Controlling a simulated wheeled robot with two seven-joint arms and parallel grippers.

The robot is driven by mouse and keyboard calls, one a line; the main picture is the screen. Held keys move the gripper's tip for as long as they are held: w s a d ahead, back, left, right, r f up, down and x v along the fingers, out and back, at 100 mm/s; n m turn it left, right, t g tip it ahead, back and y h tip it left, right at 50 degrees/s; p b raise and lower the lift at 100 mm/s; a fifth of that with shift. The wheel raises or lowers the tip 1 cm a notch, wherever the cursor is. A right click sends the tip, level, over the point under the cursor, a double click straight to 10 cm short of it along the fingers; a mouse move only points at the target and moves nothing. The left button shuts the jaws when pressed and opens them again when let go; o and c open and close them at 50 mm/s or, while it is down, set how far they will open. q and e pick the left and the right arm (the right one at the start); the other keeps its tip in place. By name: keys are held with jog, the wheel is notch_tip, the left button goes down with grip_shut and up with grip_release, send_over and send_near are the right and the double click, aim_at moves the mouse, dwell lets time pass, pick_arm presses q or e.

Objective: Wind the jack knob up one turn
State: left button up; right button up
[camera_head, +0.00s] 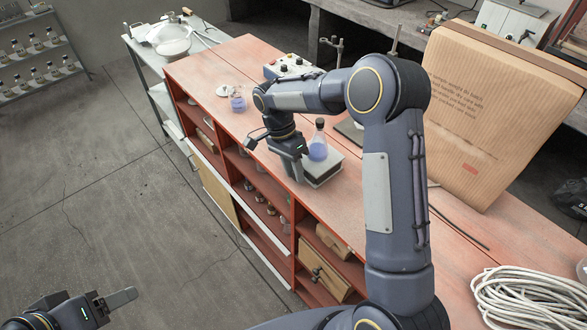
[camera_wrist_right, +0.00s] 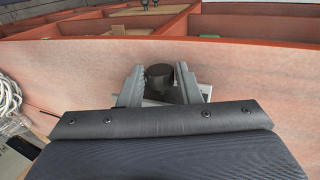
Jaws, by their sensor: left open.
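The jack (camera_head: 327,170) is a small grey block-like stand near the front edge of the red bench, with a flask of blue-violet liquid (camera_head: 318,148) upright on it. My right gripper (camera_head: 297,170) points down at the jack's near left side. In the right wrist view the dark round jack knob (camera_wrist_right: 159,76) lies between the two fingers of my right gripper (camera_wrist_right: 160,72). A narrow gap shows on each side, so the fingers look open around it. The knob is hidden in the head view. My left gripper (camera_head: 118,300) is open and empty, low over the floor, partly visible.
A beaker of blue liquid (camera_head: 238,102) and a control box (camera_head: 290,66) stand farther back on the bench. Open shelves (camera_head: 270,190) sit below the bench edge.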

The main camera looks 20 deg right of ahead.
jog(key=c, duration=0.5)
jog(key=shift+f+t+b, duration=0.1)
jog(key=shift+t+b, duration=0.2)
jog(key=shift+b, duration=0.3)
jog(key=shift+c, duration=0.2)
jog(key=t+b, duration=0.1)
jog(key=b, duration=0.2)
jog(key=t+y+b, duration=0.1)
jog(key=t+b, duration=0.1)
jog(key=b, duration=0.1)
jog(key=s+t+y+b, duration=0.1)
jog(key=t+b, duration=0.1)
jog(key=shift+d+f+b, duration=0.1)
jog(key=shift+d+b, duration=0.15)
jog(key=shift+b, duration=0.15)
jog(key=shift+s+r+t+b, duration=0.1)
jog(key=shift+r+t+b, duration=0.1)
jog(key=shift+t+b, duration=0.5)
jog(key=o, duration=1)
jog(key=shift+r, duration=0.1)
